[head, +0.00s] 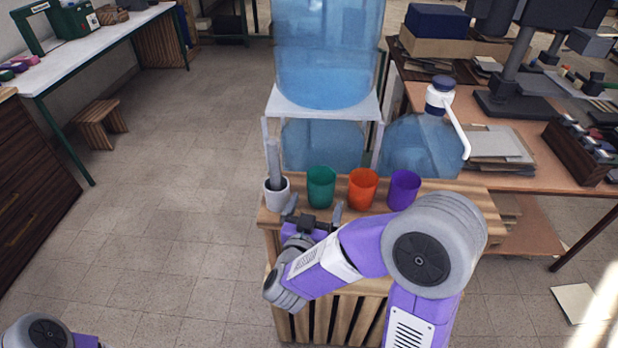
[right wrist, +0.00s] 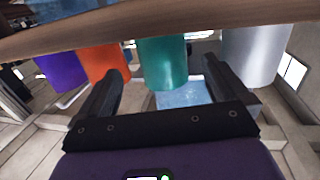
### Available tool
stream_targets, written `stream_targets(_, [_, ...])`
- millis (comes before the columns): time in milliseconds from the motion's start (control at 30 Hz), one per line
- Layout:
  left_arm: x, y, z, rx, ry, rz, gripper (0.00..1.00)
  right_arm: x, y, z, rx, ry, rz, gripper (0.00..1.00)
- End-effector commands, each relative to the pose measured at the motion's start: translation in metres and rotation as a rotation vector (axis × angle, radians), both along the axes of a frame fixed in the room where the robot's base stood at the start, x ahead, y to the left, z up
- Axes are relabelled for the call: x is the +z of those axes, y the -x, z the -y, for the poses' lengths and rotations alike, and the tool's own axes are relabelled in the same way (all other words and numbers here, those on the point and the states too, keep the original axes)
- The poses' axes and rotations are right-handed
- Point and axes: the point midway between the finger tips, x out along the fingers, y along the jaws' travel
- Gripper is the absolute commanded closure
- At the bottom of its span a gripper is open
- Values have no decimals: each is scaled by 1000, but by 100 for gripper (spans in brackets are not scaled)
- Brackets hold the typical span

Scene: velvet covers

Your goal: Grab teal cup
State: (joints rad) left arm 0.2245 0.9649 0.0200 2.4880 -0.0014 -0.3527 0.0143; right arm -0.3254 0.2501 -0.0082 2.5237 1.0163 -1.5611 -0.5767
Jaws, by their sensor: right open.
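The teal cup (head: 321,187) stands upright on the wooden stand, between the grey cup and the orange cup (head: 363,188). My right gripper (head: 314,209) is open and empty just in front of it, at the near edge of the stand top. In the right wrist view, which is upside down, the teal cup (right wrist: 163,64) shows between the two spread fingers, apparently still beyond them. I cannot tell whether a finger touches it. My left gripper is out of view; only part of my left arm shows at the bottom left.
The purple cup (head: 404,190) stands right of the orange one. Behind are a white rack (head: 353,104) with a large blue water bottle (head: 330,55) and a pump-topped jug (head: 418,145).

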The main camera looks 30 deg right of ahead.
Motion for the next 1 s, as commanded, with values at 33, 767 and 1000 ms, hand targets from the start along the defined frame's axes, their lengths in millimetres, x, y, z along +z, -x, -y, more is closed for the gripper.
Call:
stream_targets(33, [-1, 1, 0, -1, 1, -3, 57, 1, -1, 3, -5, 0, 4, 0])
stream_targets(767, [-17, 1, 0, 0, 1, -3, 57, 0, -60, 46, -3, 1, 3, 0])
stream_targets(1000, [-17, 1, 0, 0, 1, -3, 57, 0, -59, 46, -3, 1, 3, 20])
